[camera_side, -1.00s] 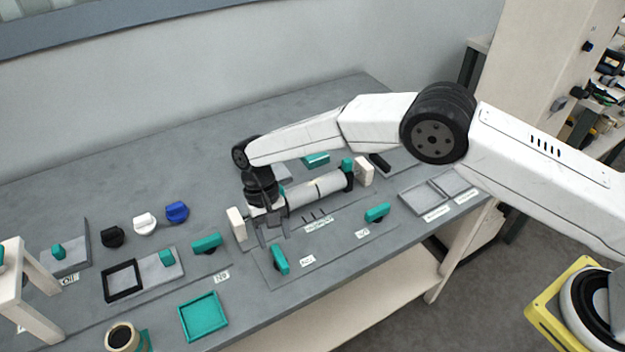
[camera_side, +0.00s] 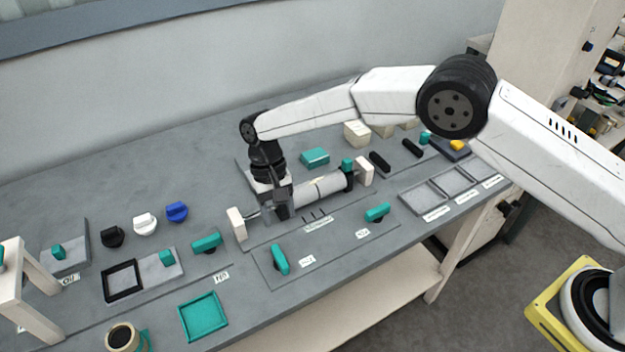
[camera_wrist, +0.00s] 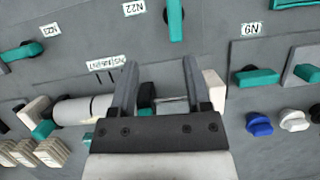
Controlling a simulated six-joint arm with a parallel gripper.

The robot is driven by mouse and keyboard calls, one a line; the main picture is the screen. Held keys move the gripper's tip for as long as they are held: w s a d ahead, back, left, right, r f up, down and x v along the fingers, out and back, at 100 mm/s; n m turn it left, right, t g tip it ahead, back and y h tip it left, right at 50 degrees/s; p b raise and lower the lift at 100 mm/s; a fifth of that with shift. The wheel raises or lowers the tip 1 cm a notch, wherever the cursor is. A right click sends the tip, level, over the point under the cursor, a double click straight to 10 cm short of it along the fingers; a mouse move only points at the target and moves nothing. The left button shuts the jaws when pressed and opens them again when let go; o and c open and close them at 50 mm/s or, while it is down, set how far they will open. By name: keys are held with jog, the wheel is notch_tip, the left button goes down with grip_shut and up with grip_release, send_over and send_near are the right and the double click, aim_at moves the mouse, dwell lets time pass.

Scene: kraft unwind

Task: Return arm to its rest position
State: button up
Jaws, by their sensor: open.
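My gripper (camera_side: 282,205) hangs pointing down over the left end of the white roll (camera_side: 318,188), which lies on a spindle between two cream end blocks. In the wrist view my gripper (camera_wrist: 160,88) has its two fingers spread apart, with the spindle rod (camera_wrist: 172,104) and a black collar (camera_wrist: 146,98) visible between them. The white roll (camera_wrist: 82,110) lies left of the fingers there. I see nothing held. The fingertips hide part of the spindle in the side view, and I cannot tell whether they touch it.
Teal levers (camera_side: 280,260) stand in front of the roll, and a teal block (camera_side: 315,157) lies behind it. Black, white and blue knobs (camera_side: 177,211) stand to the left. A teal tray (camera_side: 204,317) and a cup (camera_side: 122,338) are near the front edge. The bench's back left is clear.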

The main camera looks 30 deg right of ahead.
jog(key=s+d+r+t, duration=0.2)
jog(key=d+r, duration=0.2)
jog(key=d, duration=0.5)
jog(key=s+d+r+t, duration=0.2)
jog(key=d+r, duration=0.2)
jog(key=d, duration=0.5)
jog(key=s+d+r+t, duration=0.1)
jog(key=s+d, duration=0.4)
jog(key=s, duration=0.2)
jog(key=s+d+r+t, duration=0.1)
jog(key=s+d, duration=0.4)
jog(key=s, duration=0.3)
jog(key=shift+s+d+n+t, duration=0.25)
jog(key=shift+d+n+t, duration=0.05)
jog(key=shift+w, duration=0.1)
